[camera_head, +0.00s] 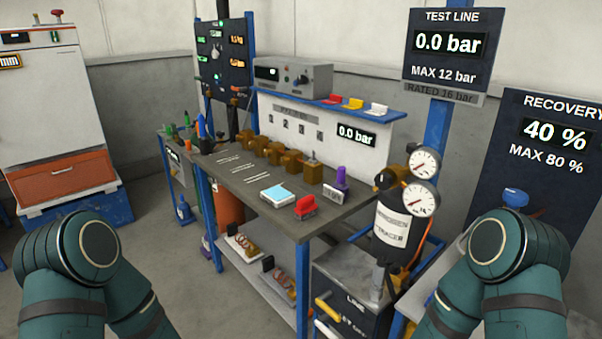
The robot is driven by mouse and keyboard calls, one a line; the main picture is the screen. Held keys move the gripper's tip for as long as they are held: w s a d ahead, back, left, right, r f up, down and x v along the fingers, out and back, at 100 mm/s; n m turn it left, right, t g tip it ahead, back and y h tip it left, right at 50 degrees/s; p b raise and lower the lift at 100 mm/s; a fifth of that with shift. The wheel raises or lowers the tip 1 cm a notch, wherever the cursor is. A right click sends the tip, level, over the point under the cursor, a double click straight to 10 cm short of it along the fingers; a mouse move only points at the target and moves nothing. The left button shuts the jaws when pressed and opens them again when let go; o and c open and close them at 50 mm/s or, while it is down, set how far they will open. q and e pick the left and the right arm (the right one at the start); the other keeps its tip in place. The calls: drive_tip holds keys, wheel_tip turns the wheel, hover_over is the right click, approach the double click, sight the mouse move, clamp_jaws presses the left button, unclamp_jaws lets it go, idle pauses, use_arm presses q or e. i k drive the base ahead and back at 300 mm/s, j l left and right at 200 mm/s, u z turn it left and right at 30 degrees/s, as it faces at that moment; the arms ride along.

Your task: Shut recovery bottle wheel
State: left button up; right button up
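A blue round knob (515,196) shows at the right, just in front of the recovery sign, and may be the recovery bottle wheel. The bottle below it is mostly hidden by my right arm. The recovery sign (555,145) reads 40 % and MAX 80 %. My two arms show at the lower left and lower right, but neither gripper is in view. Nothing of mine visibly touches the knob.
A workbench (240,180) with brass fittings, a red block and a purple-topped item stands in the middle. A white cabinet (55,110) is at the left. Floor (150,240) is clear between cabinet and bench.

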sight(514, 198)
drive_tip(key=j+z, duration=0.1)
drive_tip(key=z, duration=1.35)
drive_tip(key=i+j, duration=0.05)
